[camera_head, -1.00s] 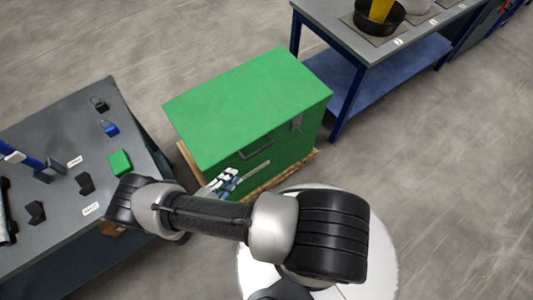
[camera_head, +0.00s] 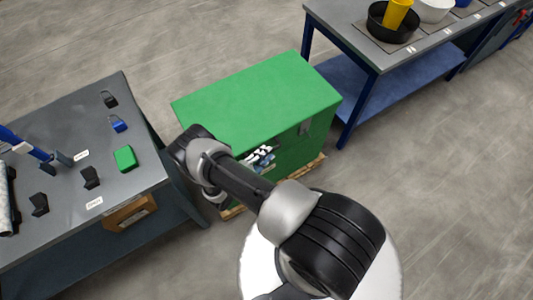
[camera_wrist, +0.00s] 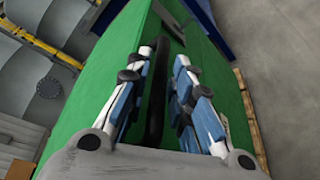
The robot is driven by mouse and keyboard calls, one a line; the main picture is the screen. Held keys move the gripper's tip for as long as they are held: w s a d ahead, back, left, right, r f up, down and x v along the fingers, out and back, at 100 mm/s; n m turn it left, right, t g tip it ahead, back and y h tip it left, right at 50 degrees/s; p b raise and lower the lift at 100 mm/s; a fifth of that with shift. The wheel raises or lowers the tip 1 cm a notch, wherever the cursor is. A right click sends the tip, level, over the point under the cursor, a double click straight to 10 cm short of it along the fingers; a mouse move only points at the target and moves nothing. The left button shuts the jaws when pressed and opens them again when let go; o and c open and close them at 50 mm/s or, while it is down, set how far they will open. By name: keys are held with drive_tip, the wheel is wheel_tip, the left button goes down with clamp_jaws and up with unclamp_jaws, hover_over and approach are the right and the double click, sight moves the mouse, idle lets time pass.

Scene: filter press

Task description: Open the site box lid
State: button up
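The green site box (camera_head: 255,105) stands on a wooden pallet, with its lid flat and shut. My gripper (camera_head: 262,156) is at the box's front face, and my arm hides part of that face. In the wrist view, the fingers of my gripper (camera_wrist: 163,60) are apart. A dark bar handle (camera_wrist: 156,95) on the green face (camera_wrist: 100,75) shows between them. The fingers appear to lie on both sides of the bar; I cannot tell if either touches it. A grey latch (camera_head: 304,128) is on the front face, right of the gripper.
A grey table (camera_head: 65,125) at left holds several small parts, including a green block (camera_head: 125,158). A blue-legged bench (camera_head: 375,55) at the upper right bears a black bowl (camera_head: 388,22) and a yellow cup (camera_head: 397,13). The floor to the right is clear.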

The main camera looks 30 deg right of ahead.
drive_tip(key=shift+w+d+f, duration=0.15)
drive_tip(key=shift+w+d, duration=0.05)
drive_tip(key=shift+d, duration=0.4)
drive_tip(key=shift+c, duration=0.5)
clamp_jaws()
